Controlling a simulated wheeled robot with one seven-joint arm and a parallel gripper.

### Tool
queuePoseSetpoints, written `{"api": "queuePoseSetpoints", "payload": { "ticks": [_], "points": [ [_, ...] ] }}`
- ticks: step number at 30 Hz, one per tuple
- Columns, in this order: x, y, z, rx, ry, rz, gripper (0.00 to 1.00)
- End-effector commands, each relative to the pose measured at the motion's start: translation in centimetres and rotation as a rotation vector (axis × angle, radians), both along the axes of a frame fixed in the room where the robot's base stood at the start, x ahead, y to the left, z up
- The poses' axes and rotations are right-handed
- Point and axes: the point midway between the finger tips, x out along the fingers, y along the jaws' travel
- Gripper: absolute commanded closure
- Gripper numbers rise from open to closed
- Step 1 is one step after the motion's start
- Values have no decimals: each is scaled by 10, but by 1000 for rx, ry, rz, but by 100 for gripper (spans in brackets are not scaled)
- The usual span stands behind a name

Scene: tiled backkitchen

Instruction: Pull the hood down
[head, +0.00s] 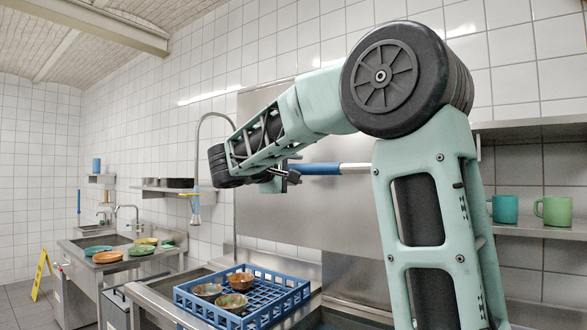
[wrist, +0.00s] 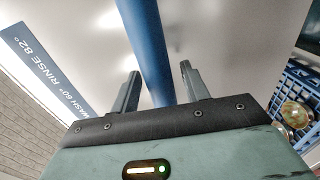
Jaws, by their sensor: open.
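The hood (head: 345,210) is a large plain steel panel behind my arm in the head view. Its horizontal bar handle (head: 320,169), blue with a pale right part, crosses in front of it. In the wrist view the blue handle (wrist: 147,45) runs between my two fingers, which stand apart on either side of it. My gripper (wrist: 160,69) is open around the handle, with no clear contact on either side. In the head view my gripper (head: 284,180) is at the handle's left end, partly hidden by my wrist. The hood panel (wrist: 215,45) also fills the wrist view's background.
A blue dish rack (head: 290,296) with several bowls sits on the steel counter to the lower left. A spray tap (head: 196,150) hangs left of my gripper. A shelf (head: 540,230) with green mugs is at right. A sink table (head: 120,252) with plates stands far left.

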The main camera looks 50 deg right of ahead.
Motion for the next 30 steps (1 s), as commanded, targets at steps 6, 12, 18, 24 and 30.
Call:
{"api": "queuePoseSetpoints", "payload": {
  "ticks": [6,12,18,24,30],
  "points": [
    [0,0,0,0,0,0,68],
    [0,0,0,0,0,0,100],
    [0,2,-8,-4,1,0,100],
    [0,7,-31,-28,0,0,100],
    [-1,15,-67,-73,-1,-1,100]
  ]
}}
